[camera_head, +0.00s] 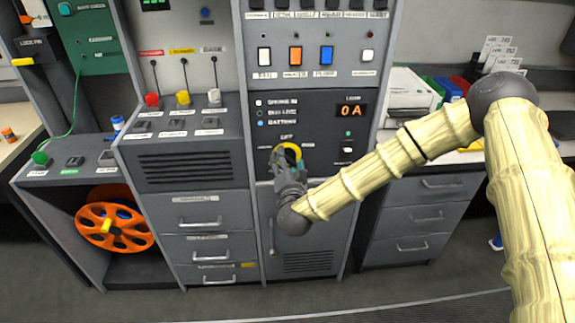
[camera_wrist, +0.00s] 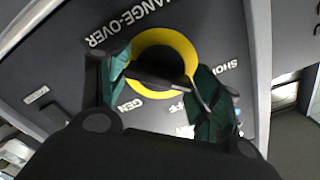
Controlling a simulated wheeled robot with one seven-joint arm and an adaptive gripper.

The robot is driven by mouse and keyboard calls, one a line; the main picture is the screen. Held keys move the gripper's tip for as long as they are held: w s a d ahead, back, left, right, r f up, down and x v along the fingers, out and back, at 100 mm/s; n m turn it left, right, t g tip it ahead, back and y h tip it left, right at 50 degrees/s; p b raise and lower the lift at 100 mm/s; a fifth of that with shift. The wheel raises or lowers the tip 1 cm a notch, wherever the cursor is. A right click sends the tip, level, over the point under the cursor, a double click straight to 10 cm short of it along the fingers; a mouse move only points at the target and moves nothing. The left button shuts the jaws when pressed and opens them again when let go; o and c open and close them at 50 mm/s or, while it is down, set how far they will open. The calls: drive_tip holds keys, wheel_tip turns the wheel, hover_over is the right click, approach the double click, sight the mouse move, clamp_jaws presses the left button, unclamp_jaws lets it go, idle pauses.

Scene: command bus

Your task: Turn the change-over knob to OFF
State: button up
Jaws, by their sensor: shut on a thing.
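The change-over knob (camera_wrist: 158,68) is dark, inside a yellow ring on the grey panel; the ring also shows in the head view (camera_head: 291,149), below the OFF label (camera_head: 287,137). The wrist view has the lettering upside down, with CHANGE-OVER, GEN (camera_wrist: 131,104), SHORE and part of OFF around the ring. My gripper (camera_wrist: 162,85) is shut on the knob, one green-padded finger at each side. It also shows in the head view (camera_head: 288,168), in front of the panel. The fingers hide part of the ring and labels. I cannot tell which label the knob points to.
Above the knob is a lit display reading 0 A (camera_head: 351,110). A row of coloured switches (camera_head: 295,56) is higher up. Red, yellow and white levers (camera_head: 183,97) stand on the console to the left. Drawers with handles (camera_head: 425,217) are at the right.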

drive_tip(key=m+b, duration=0.3)
drive_tip(key=m, duration=0.2)
drive_tip(key=shift+d+f+m, duration=0.1)
drive_tip(key=shift+f+m, duration=0.05)
drive_tip(key=shift+m, duration=0.15)
drive_tip(key=shift+m+b, duration=0.85)
drive_tip(key=shift+m, duration=0.95)
drive_tip(key=o, duration=1)
drive_tip(key=shift+s, duration=0.1)
drive_tip(key=s, duration=0.7)
drive_tip(key=s+d, duration=0.1)
drive_tip(key=s, duration=0.3)
drive_tip(key=shift+s+d, duration=0.1)
drive_tip(key=shift+s, duration=0.25)
